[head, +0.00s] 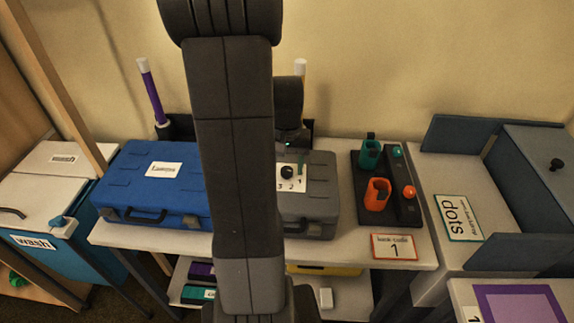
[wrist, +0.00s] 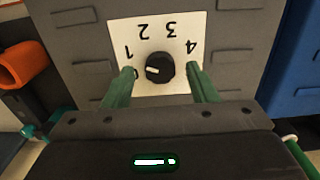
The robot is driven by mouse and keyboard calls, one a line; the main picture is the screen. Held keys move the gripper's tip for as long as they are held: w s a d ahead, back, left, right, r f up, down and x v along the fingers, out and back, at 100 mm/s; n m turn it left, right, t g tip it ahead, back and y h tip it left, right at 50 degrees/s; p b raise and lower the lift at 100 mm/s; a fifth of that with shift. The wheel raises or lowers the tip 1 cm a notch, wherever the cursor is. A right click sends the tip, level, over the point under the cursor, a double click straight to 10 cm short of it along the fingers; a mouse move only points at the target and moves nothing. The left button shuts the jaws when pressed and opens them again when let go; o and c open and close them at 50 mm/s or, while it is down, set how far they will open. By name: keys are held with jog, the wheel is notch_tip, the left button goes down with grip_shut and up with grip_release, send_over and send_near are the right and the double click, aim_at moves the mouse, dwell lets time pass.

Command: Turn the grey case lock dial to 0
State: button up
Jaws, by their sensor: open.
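The grey case (head: 321,190) lies on the table, partly hidden by my arm. The left finger hides part of the plate.
A blue case (head: 150,190) lies left of the grey one. At right stand a dark rack (head: 408,210) with green and orange holders (head: 377,194) and a card reading 1 (head: 394,247).

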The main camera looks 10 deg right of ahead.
jog(key=shift+f, duration=0.25)
jog(key=shift+s+f, duration=0.1)
jog(key=c, duration=1)
jog(key=shift+o, duration=0.2)
jog(key=n, duration=0.4)
jog(key=shift+n+b, duration=0.3)
jog(key=shift+n, duration=2.1)
